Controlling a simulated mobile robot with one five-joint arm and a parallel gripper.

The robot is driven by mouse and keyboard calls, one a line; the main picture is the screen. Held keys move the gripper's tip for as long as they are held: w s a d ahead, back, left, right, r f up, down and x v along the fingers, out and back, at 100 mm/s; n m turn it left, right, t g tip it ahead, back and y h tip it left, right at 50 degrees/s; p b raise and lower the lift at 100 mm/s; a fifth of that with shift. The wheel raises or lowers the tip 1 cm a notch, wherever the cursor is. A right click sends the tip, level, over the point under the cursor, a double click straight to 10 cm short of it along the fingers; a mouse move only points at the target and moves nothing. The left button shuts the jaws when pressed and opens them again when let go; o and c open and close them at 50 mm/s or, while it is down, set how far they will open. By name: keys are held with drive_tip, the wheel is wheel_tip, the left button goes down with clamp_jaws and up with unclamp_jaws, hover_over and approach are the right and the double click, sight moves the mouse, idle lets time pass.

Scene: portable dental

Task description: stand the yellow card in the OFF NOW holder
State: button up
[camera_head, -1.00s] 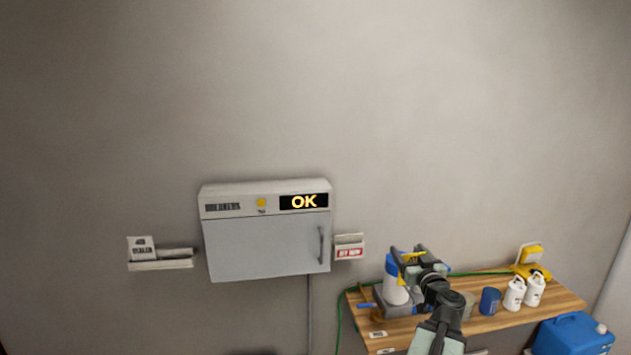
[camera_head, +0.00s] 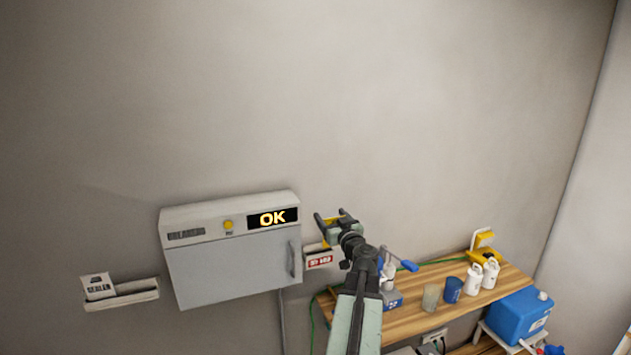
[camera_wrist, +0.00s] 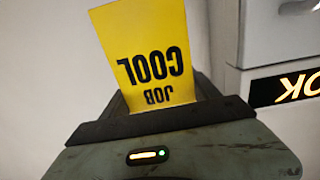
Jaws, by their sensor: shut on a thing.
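The yellow card (camera_wrist: 148,55) fills the upper middle of the wrist view, its black "JOB COOL" lettering upside down. My gripper (camera_wrist: 160,118) is shut on it. In the head view my gripper (camera_head: 331,222) is raised, just above and slightly right of the OFF NOW holder (camera_head: 320,261). The holder is a small pale wall pocket with a red label, right of the grey cabinet. My gripper and arm partly cover it. I cannot tell the depth gap between card and holder.
The grey cabinet (camera_head: 228,262) with a lit OK display stands close left of the holder. A SEALER card (camera_head: 98,287) stands in a wall tray (camera_head: 136,292) at far left. A wooden bench (camera_head: 405,318) with bottles and cups lies below right. The wall above is clear.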

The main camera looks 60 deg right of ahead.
drive_tip(key=w+r+p, duration=0.1)
drive_tip(key=w, duration=0.1)
drive_tip(key=w+r+p, duration=0.1)
drive_tip(key=w+r, duration=0.3)
drive_tip(key=shift+d+r+p, duration=0.1)
drive_tip(key=shift+d+p, duration=0.3)
wheel_tip(320, 180, down, 6)
drive_tip(key=b, duration=0.6)
drive_tip(key=shift+f, duration=0.25)
drive_tip(key=shift+a, duration=0.1)
drive_tip(key=shift+f+b, duration=2.25)
drive_tip(key=shift+b, duration=0.25)
drive_tip(key=shift+f+b, duration=0.75)
drive_tip(key=o, duration=1.4)
drive_tip(key=shift+r, duration=0.1)
